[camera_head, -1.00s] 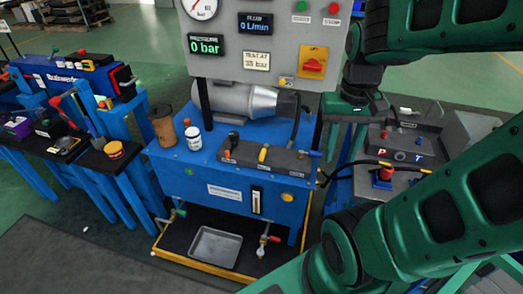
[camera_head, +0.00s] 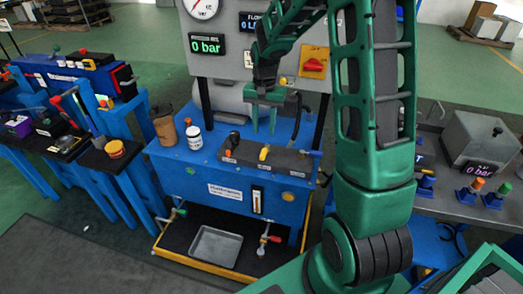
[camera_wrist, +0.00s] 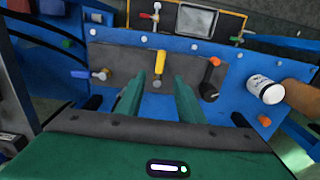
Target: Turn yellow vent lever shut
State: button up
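The yellow vent lever (camera_head: 264,153) stands on the dark valve block (camera_head: 285,160) on top of the blue power unit. In the wrist view the yellow lever (camera_wrist: 160,63) shows between and just beyond my two green fingertips. It points along the same line as the fingers, not across the block. My gripper (camera_head: 263,132) is open and empty, above the block and apart from the lever. In the wrist view my gripper (camera_wrist: 159,80) has its fingers on either side of the lever's line. I cannot tell the exact height gap.
On the block are a black lever (camera_head: 233,137) and a blue lever (camera_head: 314,153). A white bottle (camera_head: 194,138) and a brown cup (camera_head: 165,128) stand left. The grey gauge panel (camera_head: 225,62) rises behind, its display reading 0 bar.

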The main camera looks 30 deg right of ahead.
aim_at(263, 152)
notch_tip(263, 152, down, 11)
jog(key=shift+w+r, duration=0.1)
dwell(0.4)
jog(key=shift+c, duration=0.3)
